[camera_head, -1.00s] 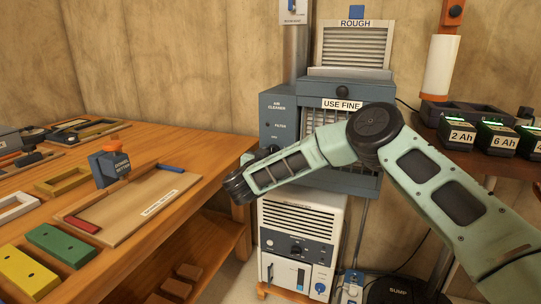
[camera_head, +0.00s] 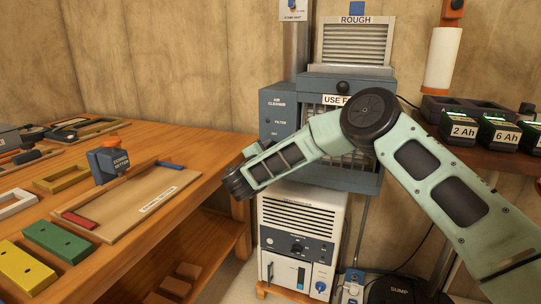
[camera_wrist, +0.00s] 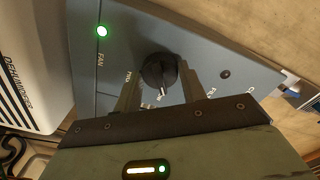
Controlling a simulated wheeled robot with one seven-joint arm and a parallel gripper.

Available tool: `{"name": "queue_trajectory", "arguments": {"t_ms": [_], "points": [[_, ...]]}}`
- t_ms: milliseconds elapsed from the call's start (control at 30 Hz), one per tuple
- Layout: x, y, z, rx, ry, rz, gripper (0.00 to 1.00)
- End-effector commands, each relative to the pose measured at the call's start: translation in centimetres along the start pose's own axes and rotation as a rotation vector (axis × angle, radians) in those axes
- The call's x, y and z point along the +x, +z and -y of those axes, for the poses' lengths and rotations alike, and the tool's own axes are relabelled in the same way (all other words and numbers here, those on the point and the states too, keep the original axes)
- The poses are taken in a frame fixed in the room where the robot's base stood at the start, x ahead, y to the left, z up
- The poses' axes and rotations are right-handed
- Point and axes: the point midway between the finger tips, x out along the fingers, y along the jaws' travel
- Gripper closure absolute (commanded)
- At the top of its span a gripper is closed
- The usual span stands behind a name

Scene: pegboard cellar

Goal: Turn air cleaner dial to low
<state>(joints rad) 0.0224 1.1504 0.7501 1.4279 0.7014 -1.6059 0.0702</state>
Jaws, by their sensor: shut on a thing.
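The air cleaner (camera_head: 275,106) is a blue-grey box hung on the wall, with a louvred filter above it. In the wrist view its panel (camera_wrist: 215,62) shows a round black dial (camera_wrist: 159,70) with a pale mark on its near side. Some lettering around the dial is partly covered by the fingers, and I cannot read the setting. In the head view my arm hides the dial and my fingertips.
A white dehumidifier (camera_head: 299,222) stands below the air cleaner and its side (camera_wrist: 28,75) is close at the left in the wrist view. A wooden workbench (camera_head: 200,200) is at the left. Battery packs (camera_head: 478,131) stand on a shelf at the right.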

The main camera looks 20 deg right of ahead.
Motion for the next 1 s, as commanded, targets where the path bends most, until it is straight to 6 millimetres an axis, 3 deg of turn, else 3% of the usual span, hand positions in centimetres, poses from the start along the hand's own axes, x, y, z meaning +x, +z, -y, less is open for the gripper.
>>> {"name": "queue_trajectory", "arguments": {"t_ms": [400,967,1000], "points": [[-0.10,0.11,-0.15,0.198,0.001,0.001,0.82],[-0.11,0.09,-0.13,0.228,0.003,0.001,0.82],[-0.11,0.09,-0.13,0.228,0.003,0.001,0.54]]}}
